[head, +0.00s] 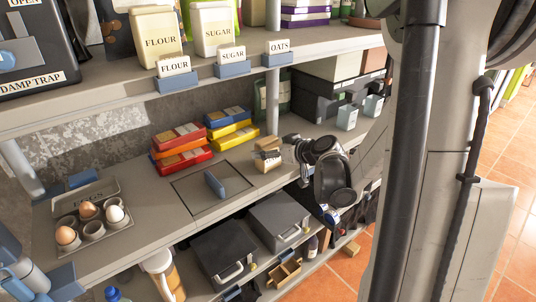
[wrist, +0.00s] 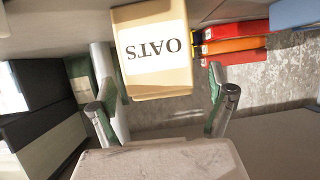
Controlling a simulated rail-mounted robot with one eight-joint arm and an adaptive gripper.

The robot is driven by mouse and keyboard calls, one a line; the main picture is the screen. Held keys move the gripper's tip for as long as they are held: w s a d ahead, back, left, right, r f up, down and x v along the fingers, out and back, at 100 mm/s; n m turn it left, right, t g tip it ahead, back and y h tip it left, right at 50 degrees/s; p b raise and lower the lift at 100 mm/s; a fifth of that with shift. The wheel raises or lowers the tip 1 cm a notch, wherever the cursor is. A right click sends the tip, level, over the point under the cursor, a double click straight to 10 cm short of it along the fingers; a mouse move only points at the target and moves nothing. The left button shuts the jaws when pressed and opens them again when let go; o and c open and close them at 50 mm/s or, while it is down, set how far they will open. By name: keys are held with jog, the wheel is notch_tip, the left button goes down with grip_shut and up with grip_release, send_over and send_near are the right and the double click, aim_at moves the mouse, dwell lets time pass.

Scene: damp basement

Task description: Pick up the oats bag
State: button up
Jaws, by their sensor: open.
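The oats bag (head: 267,159) is a small cream bag on the middle shelf, partly hidden by my gripper (head: 283,154) at its right. The wrist view shows the oats bag (wrist: 153,50) upside down, with its OATS lettering facing me. In the wrist view my gripper (wrist: 162,92) is open, one finger on each side of the bag's lower picture edge. Gaps show between the bag and both fingers, and nothing is held. I cannot tell whether the fingertips reach alongside the bag or stop short of it.
Stacked red and orange boxes (head: 181,150) and yellow and blue boxes (head: 231,130) stand left of the bag. A hatch with a blue handle (head: 214,184) lies in the shelf surface. The upper shelf (head: 115,94) overhangs, with a post (head: 272,100) behind. Dark boxes (head: 322,102) stand at right.

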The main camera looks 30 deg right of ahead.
jog(key=shift+x, duration=0.95)
jog(key=c, duration=1.5)
